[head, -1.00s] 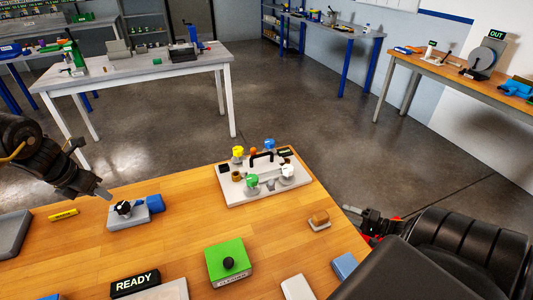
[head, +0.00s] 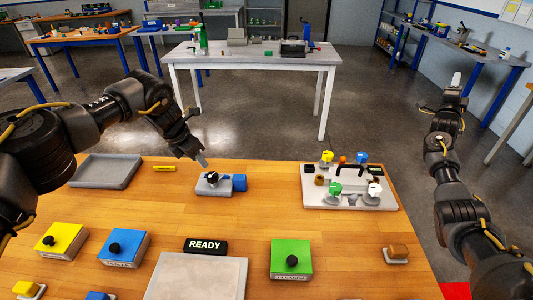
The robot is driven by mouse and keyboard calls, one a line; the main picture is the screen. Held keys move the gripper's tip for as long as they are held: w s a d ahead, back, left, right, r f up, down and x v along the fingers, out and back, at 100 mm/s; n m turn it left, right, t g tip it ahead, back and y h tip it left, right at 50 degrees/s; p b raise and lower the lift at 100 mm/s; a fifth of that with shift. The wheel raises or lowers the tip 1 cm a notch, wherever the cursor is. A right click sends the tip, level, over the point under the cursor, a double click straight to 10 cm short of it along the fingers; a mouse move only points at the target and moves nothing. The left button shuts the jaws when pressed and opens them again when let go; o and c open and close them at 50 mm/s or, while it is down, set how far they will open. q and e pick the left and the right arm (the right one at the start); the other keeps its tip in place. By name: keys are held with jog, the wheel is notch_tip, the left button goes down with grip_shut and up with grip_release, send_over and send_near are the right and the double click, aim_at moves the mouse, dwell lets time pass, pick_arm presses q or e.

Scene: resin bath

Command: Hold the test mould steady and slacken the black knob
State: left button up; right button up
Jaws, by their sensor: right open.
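The test mould (head: 206,189) is a small grey block on the wooden table, left of the middle in the head view. A black knob (head: 212,177) with a white mark sits on it, and a blue part (head: 239,182) is at its right end. My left gripper (head: 202,160) points down just behind and above the knob, apart from it as far as I can see. Its fingers look like one pale tip, so its opening is unclear. My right gripper (head: 456,81) is open and empty, held up beyond the table's right side, far from the mould.
A white board (head: 315,201) with coloured knobs stands at the right. A green box (head: 291,259), a blue box (head: 124,250), a yellow box (head: 61,242), a READY sign (head: 206,246) and a grey plate (head: 196,278) lie in front. A grey tray (head: 105,171) is at the left.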

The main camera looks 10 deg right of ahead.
notch_tip(320, 180, up, 7)
jog(key=w+a+m+g, duration=0.1)
jog(key=w+m+g, duration=0.1)
jog(key=m+g, duration=0.6)
jog(key=w+a+f+n+y, duration=0.2)
jog(key=w+a+f+y, duration=0.3)
jog(key=a, duration=0.6)
jog(key=w+a+f+n+y, duration=0.1)
jog(key=w+a+f+y, duration=0.1)
jog(key=w+a+f, duration=0.6)
jog(key=w+a+f+n+y, duration=0.2)
jog(key=a+f+y, duration=0.25)
jog(key=a, duration=0.85)
jog(key=n+g+y, duration=0.6)
jog(key=g, duration=0.1)
send_over(244, 177)
notch_tip(244, 177, down, 8)
jog(key=shift+h, duration=0.25)
notch_tip(244, 177, down, 8)
jog(key=shift+f, duration=0.2)
jog(key=shift+w+f, duration=0.2)
jog(key=shift+f, duration=0.4)
jog(key=shift+s+f, duration=0.15)
jog(key=shift+f, duration=0.5)
